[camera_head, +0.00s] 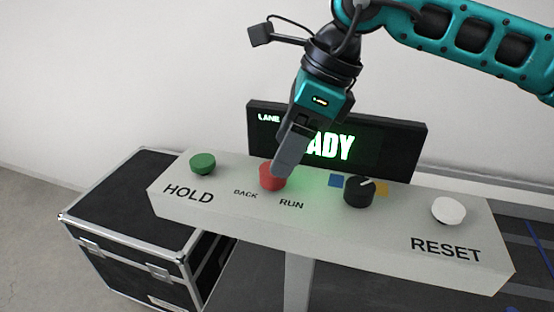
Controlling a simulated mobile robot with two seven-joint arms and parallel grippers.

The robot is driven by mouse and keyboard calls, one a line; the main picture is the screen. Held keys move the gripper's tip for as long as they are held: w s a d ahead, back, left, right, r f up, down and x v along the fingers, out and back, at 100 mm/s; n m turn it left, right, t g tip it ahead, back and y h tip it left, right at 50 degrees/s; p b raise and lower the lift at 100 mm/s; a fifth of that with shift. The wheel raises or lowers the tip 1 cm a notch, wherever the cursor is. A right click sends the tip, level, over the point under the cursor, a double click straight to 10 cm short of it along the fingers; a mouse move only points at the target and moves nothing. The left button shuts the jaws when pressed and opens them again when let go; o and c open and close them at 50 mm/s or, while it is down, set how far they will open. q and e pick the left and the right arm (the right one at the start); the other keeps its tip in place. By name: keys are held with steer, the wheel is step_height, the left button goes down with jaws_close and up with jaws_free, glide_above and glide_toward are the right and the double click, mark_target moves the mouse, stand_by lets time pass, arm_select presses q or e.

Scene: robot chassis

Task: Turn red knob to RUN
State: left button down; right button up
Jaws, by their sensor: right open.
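The red knob (268,181) sits on the light grey control panel (330,226), between the green button and the black knob. The words BACK and RUN (291,203) are printed in front of it. My right gripper (281,170) comes down from above with its fingers at the red knob, covering its right and upper part. The fingers are open, one in front of the other in this view. I cannot tell whether they touch the knob, and its pointer mark is hidden. My left gripper is not in view.
A green button (203,162) marked HOLD, a black knob (359,191) and a white button (449,209) marked RESET are on the same panel. A lit display (398,150) stands behind it, partly covered by my gripper. A black case (125,225) stands at the left.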

mark_target(267, 180)
steer(key=shift+x, duration=2.05)
steer(key=shift+c, duration=0.3)
